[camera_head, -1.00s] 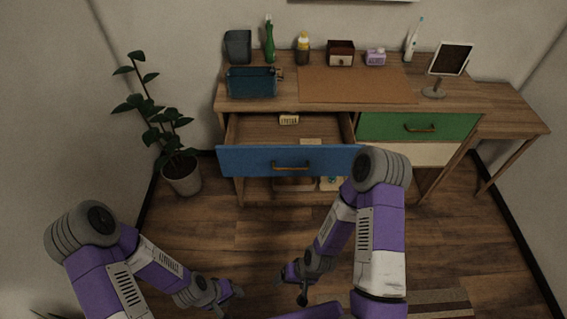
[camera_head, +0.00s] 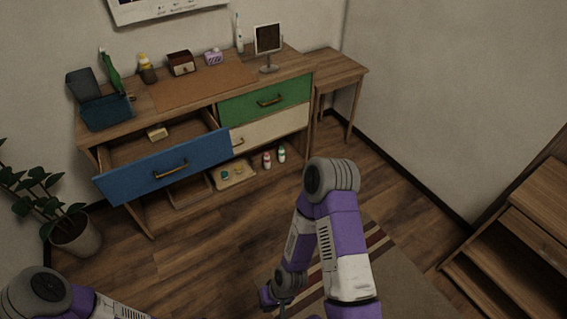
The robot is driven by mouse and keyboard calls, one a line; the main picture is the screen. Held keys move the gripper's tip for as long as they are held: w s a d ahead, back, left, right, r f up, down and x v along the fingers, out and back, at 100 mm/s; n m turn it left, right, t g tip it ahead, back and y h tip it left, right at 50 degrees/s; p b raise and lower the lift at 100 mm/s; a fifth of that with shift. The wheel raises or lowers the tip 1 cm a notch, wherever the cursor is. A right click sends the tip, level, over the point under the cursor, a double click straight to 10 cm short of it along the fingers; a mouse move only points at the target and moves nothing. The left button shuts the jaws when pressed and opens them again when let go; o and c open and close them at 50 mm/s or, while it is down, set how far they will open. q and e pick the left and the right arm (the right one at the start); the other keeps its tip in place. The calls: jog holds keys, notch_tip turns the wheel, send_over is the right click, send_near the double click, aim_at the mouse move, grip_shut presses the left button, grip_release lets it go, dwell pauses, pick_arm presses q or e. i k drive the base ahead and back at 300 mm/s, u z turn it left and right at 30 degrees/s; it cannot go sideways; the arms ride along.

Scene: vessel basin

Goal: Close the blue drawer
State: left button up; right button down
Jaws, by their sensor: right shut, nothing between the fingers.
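The blue drawer (camera_head: 150,172) is pulled out of the left part of the wooden desk (camera_head: 205,98), with a brass handle (camera_head: 171,170) on its front. A small pale box (camera_head: 157,133) lies inside it. My right gripper (camera_head: 270,299) is shut and empty, low over the floor at the bottom of the view. It is well to the right of the drawer and apart from it. Only part of my left arm shows at the bottom left; its gripper is out of the frame.
A green drawer (camera_head: 265,100) and a cream drawer (camera_head: 272,130) on the right are shut. A potted plant (camera_head: 75,236) stands left of the desk. Bottles and a tray (camera_head: 234,175) sit on the low shelf. A wooden unit (camera_head: 515,240) stands at right. The floor before the desk is clear.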

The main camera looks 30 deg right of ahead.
aim_at(132, 165)
jog(key=z, duration=0.3)
jog(key=k, duration=0.4)
jog(key=u, duration=0.85)
jog(key=i, duration=1.8)
jog(key=z, duration=1)
